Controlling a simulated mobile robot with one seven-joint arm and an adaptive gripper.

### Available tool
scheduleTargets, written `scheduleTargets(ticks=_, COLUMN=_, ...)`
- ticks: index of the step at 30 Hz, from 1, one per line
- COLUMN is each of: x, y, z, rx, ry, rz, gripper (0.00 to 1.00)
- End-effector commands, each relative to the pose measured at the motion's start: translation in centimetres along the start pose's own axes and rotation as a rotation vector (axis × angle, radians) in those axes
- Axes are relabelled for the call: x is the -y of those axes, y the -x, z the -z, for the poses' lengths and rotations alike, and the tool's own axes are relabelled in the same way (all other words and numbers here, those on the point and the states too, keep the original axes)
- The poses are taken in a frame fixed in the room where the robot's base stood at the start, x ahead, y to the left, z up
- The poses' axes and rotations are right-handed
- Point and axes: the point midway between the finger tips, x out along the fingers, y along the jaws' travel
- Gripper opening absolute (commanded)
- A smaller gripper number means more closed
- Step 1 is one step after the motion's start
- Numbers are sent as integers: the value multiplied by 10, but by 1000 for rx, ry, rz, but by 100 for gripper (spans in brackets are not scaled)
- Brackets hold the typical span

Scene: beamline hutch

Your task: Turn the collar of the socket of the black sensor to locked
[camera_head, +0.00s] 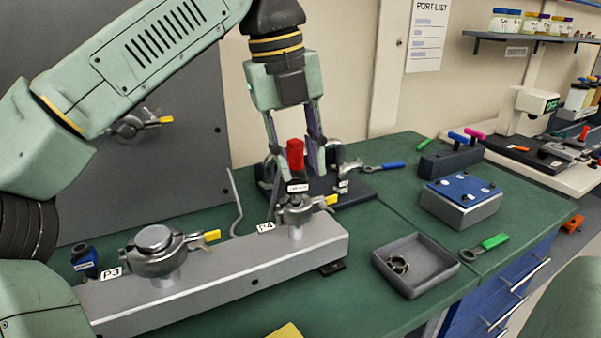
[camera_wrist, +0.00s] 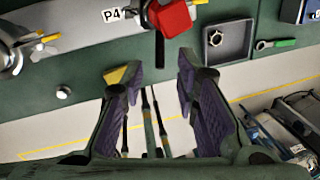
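A dark body with a white label (camera_head: 297,187) stands upright on the P4 port, with a red block (camera_head: 295,153) on top. The red block also shows at the top of the wrist view (camera_wrist: 172,16). I take this dark body for the black sensor, but its label is too small to read. The socket's collar and its marks cannot be made out. My gripper (camera_head: 297,155) points down and is open. In the head view its fingers overlap the red block; in the wrist view the gap between the fingertips (camera_wrist: 155,68) is empty, with the block apart from them.
A grey beam (camera_head: 225,272) carries P4 and the P3 clamp (camera_head: 158,250), both with yellow handles. A blue-and-black labelled piece (camera_head: 85,260) is near P3. A tray (camera_head: 440,277) holding a metal ring, a green-handled wrench (camera_head: 488,245) and a blue-topped box (camera_head: 461,205) are at right.

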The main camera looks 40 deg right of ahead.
Motion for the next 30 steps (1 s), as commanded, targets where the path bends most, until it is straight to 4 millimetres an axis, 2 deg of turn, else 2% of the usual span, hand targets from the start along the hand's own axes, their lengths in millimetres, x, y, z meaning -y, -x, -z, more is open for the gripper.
scheduleTargets(ticks=6, x=0, y=-17, z=0, rx=0, ry=1, rz=1, gripper=28)
scheduleTargets(ticks=14, x=0, y=-18, z=0, rx=0, ry=1, rz=0, gripper=28)
scheduleTargets(ticks=27, x=0, y=-18, z=0, rx=0, ry=1, rz=1, gripper=0)
scheduleTargets(ticks=30, x=0, y=-18, z=0, rx=0, ry=1, rz=1, gripper=0)
